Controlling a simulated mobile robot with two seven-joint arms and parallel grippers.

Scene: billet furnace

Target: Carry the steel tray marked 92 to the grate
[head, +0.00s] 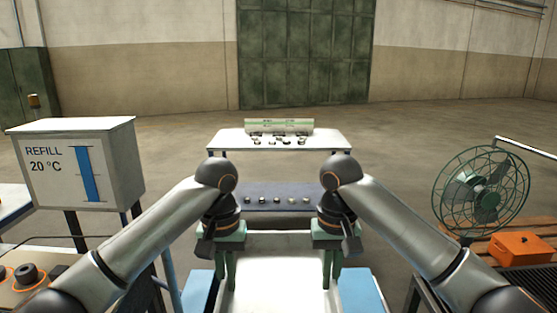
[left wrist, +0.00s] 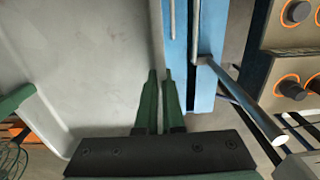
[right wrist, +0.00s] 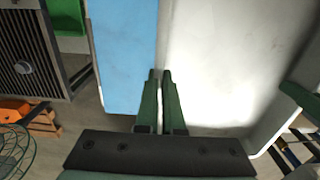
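The pale steel tray (head: 278,270) lies straight in front of me, low in the head view. No number 92 can be read on it. My left gripper (head: 226,285) is shut on its left rim, and the rim runs between the fingers in the left wrist view (left wrist: 160,75). My right gripper (head: 331,285) is shut on the right rim, as the right wrist view (right wrist: 160,75) shows. The tray looks empty. A dark slatted grate (head: 530,281) is at the lower right; it also shows in the right wrist view (right wrist: 28,45).
Blue surfaces (head: 358,292) flank the tray; I cannot tell whether it touches them. Ahead is a grey-blue surface (head: 262,206) with several small metal pieces, then a white table (head: 225,140). A REFILL sign box (head: 75,165) stands left, a green fan (head: 482,190) and orange box (head: 520,247) right.

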